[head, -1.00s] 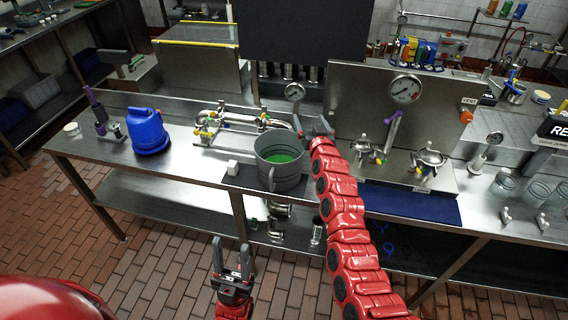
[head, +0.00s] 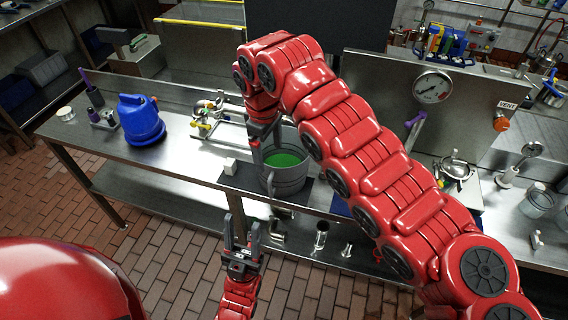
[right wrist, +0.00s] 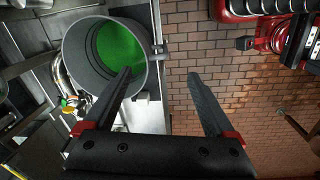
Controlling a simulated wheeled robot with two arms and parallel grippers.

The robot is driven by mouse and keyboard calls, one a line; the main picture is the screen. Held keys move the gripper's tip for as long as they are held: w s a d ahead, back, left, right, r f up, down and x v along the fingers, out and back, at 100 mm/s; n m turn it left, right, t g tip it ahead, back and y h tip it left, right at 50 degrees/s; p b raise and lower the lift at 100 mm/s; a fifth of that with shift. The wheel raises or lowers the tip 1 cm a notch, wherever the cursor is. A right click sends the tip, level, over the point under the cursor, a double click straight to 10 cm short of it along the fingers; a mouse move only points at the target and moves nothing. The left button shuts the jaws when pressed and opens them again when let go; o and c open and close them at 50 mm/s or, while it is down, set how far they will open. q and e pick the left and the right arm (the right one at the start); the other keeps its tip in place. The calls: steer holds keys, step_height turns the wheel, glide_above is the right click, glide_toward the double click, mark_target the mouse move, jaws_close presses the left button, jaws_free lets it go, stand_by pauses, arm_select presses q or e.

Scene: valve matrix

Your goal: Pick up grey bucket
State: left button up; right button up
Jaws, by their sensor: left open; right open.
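The grey bucket (head: 288,178) stands on a dark mat on the steel bench and has green content inside. It also shows in the right wrist view (right wrist: 85,75), with a handle on its side. My right gripper (head: 258,150) reaches over the bench and points down at the bucket's left rim. In the right wrist view my right gripper (right wrist: 158,90) is open, with one finger overlapping the bucket's opening in the picture and the other over the floor. Nothing is between its fingers. My left gripper (head: 241,228) is open and empty in front of the bench, below the bucket.
A blue jug (head: 140,119) stands on the bench to the left. A small white block (head: 230,166) sits beside the bucket. Pipework with valves (head: 207,117) lies behind it. A steel panel with a gauge (head: 432,87) stands to the right, partly behind my right arm.

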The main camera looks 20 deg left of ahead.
steer(key=p, duration=0.4)
glide_above(274, 192)
steer(key=s, duration=0.1)
step_height(274, 192, down, 12)
steer(key=shift+s+r, duration=0.15)
steer(key=shift+r, duration=0.05)
steer(key=shift+f+p, duration=0.55)
steer(key=shift+p, duration=0.2)
steer(key=f, duration=0.1)
steer(key=f+p, duration=0.1)
steer(key=f, duration=0.1)
steer(key=shift+w+a+f, duration=0.1)
steer(key=shift+w, duration=0.3)
steer(key=shift+f, duration=0.5)
jaws_close()
steer(key=shift+w, duration=0.1)
